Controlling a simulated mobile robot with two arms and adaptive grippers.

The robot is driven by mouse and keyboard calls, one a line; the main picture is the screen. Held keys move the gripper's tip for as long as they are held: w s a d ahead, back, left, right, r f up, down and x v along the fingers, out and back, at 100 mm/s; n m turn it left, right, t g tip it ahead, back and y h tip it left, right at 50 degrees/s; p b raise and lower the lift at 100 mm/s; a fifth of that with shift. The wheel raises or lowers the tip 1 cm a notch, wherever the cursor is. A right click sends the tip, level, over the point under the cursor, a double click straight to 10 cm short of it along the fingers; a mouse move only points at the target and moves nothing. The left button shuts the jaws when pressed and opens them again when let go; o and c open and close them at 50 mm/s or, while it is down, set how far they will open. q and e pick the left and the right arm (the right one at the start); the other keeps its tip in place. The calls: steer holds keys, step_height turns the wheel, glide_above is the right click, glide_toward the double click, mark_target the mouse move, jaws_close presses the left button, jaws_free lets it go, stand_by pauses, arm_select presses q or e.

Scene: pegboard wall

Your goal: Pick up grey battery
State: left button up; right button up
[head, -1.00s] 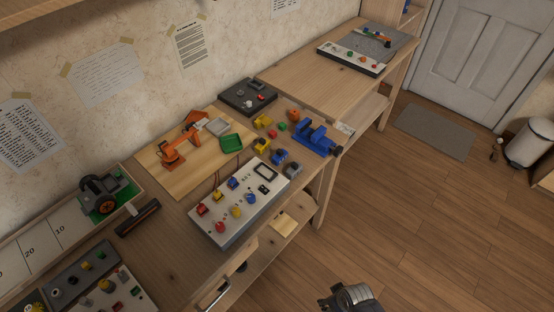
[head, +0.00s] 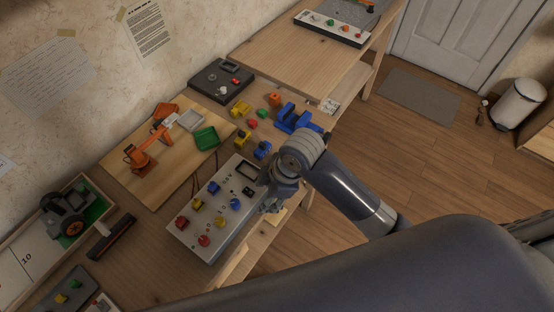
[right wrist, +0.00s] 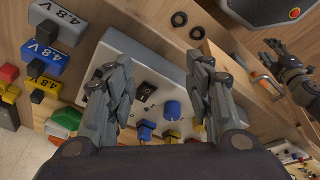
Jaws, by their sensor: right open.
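The grey battery (right wrist: 57,22), marked 4.8 V, lies at the top left of the right wrist view. In the head view it is hidden behind my right gripper. My right gripper (head: 268,186) is over the near right end of the white control panel. Its two fingers stand apart and empty in the right wrist view (right wrist: 160,78), with the battery outside them to the left. My left gripper (right wrist: 293,72) seems to show at the right edge of that view; its jaws are unclear.
A blue battery (right wrist: 45,60) and a yellow battery (right wrist: 43,87) lie beside the grey one. The control panel (head: 211,244) with coloured knobs is beneath the gripper. A blue vise (head: 297,120) stands at the bench edge.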

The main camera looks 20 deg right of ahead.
steer(key=w+r+n, duration=0.1)
steer(key=w+n, duration=0.2)
steer(key=w+d+r+n+h, duration=0.1)
steer(key=w+n, duration=0.1)
steer(key=shift+w+d+r+g, duration=0.1)
steer(key=shift+w+r+g, duration=0.1)
steer(key=shift+r+g, duration=0.2)
steer(key=w+d+r+n, duration=0.1)
steer(key=w, duration=0.1)
steer(key=w+d+r+n+h, duration=0.1)
steer(key=w+d+r+n, duration=0.1)
steer(key=w+d+r+n+g+h, duration=0.1)
steer(key=w+d, duration=0.1)
steer(key=shift+w+d+r+n, duration=0.15)
steer(key=shift+d+n, duration=0.1)
steer(key=shift+n, duration=0.15)
step_height(320, 180, down, 5)
steer(key=shift+r+p, duration=0.2)
steer(key=shift+p, duration=0.1)
steer(key=f, duration=0.1)
steer(key=f+p, duration=0.1)
steer(key=f, duration=0.2)
steer(key=shift+s+f, duration=0.4)
steer(key=shift+f, duration=0.45)
jaws_close()
